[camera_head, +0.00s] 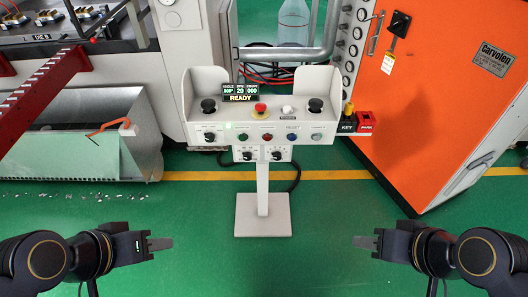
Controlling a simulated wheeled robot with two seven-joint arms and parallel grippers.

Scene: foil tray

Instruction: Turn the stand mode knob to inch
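A white control stand (263,195) on a square foot stands upright in the middle. Its display (240,92) reads READY. A black rotary knob (210,136) sits at the left end of the front face, and two more black knobs, a left one (247,156) and a right one (276,156), sit on the lower panel. Their labels are too small to read, so I cannot tell which is the mode knob or where it points. My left gripper (161,243) and my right gripper (364,242) are low on either side, apart from the stand. Their finger gaps do not show.
A key and mark box (356,122) juts out on the right. An orange cabinet (430,110) stands at right, a metal chute (140,150) at left. Green floor is clear in front.

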